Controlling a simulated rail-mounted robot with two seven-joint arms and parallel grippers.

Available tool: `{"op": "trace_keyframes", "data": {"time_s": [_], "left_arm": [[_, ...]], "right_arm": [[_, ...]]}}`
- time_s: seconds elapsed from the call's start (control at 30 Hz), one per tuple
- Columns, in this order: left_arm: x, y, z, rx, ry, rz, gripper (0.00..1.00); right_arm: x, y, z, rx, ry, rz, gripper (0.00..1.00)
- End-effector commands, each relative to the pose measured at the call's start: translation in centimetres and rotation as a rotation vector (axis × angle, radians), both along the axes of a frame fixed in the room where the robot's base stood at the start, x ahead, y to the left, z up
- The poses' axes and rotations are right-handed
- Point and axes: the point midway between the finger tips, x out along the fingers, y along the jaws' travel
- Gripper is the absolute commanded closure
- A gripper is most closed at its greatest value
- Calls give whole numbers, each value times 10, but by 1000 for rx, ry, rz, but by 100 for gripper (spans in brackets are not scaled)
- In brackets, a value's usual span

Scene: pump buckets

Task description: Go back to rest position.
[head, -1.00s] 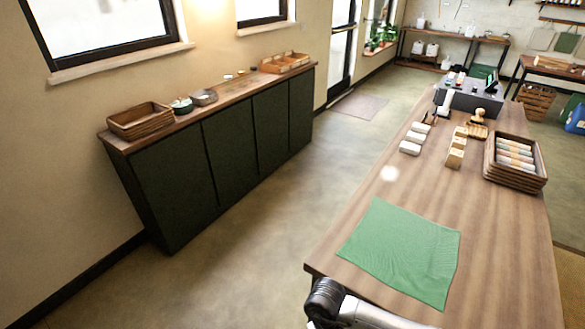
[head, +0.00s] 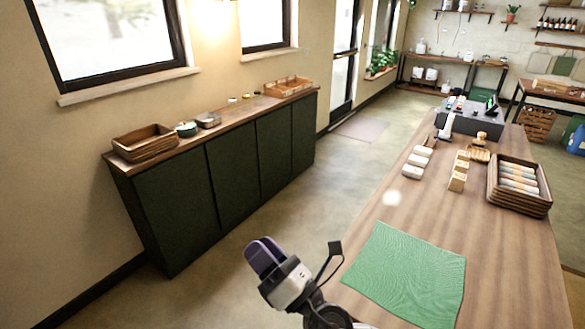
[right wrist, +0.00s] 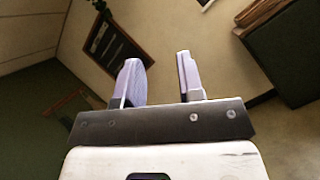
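My right gripper (head: 263,256) is raised at the lower middle of the head view, over the floor just left of the wooden table (head: 510,255). Its purple-grey fingers point up and to the left, away from the table. In the right wrist view the gripper (right wrist: 158,65) has its two fingers well apart with nothing between them. It touches nothing. My left gripper is in neither view.
A green cloth (head: 405,275) lies on the table's near end. White blocks (head: 416,162), wooden blocks (head: 458,178) and a basket of rolled items (head: 519,187) stand farther back. A dark cabinet (head: 225,180) lines the left wall. The floor (head: 290,215) between is clear.

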Motion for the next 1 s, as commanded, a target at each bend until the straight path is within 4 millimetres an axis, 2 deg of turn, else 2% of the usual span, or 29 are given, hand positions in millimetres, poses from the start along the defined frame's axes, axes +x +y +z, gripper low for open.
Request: {"op": "trace_keyframes", "data": {"time_s": [0.03, 0.1, 0.2, 0.27, 0.37, 0.43, 0.5, 0.6, 0.77, 1.0], "left_arm": [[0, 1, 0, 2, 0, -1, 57], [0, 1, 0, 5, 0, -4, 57], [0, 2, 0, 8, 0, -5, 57], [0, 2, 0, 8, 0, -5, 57], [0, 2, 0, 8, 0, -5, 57], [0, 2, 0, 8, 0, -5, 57], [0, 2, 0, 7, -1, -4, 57], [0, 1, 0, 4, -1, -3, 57], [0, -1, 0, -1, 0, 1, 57], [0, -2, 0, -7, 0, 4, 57]], "right_arm": [[5, -15, 19, 161, 100, -28, 65], [11, -40, 35, 389, 256, -67, 65], [18, -79, 39, 708, 486, -127, 65], [18, -101, 31, 893, 631, -170, 65], [9, -137, 0, 1182, 894, -265, 65], [-9, -160, -36, 1354, 1099, -358, 65], [-32, -178, -71, 1454, 1276, -446, 65], [-64, -195, -111, 1545, 1461, -511, 65], [-110, -221, -163, 1678, 1621, -560, 65], [-189, -265, -253, 1845, 1710, -830, 65]]}}
